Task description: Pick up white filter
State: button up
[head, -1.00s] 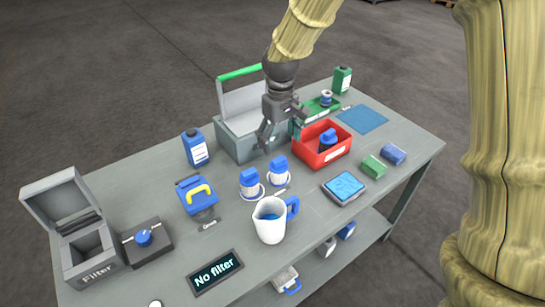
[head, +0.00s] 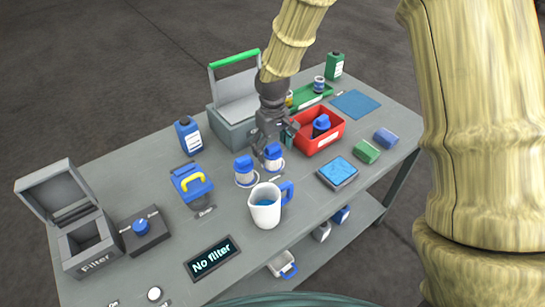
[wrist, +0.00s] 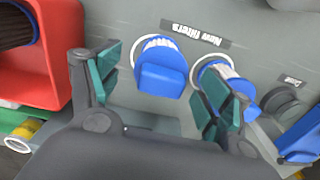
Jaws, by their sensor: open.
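Two white filters with blue caps stand side by side on the bench by a "New filters" label: a left filter (head: 245,173) and a right filter (head: 273,158). In the wrist view the right filter (wrist: 160,68) lies ahead, between the directions of my two fingers, and the left filter (wrist: 213,72) is partly behind one finger. My gripper (head: 266,148) is just behind and above the right filter in the head view. It is open and empty; its teal pads (wrist: 163,85) are spread apart. I cannot tell the exact gap to the cap.
A red bin (head: 335,137) with a dark, blue-capped filter stands close right of my gripper. A grey box with green handle (head: 238,148) is behind. A white jug (head: 265,210) stands in front. A filter housing (head: 88,243) and "No filter" display (head: 212,258) are left.

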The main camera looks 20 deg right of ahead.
jog(key=shift+f, duration=0.95)
jog(key=shift+s, duration=0.1)
jog(key=c, duration=1.2)
jog(key=shift+o, duration=0.2)
jog(key=shift+r, duration=0.1)
notch_tip(320, 180, up, 10)
jog(key=shift+f, duration=0.1)
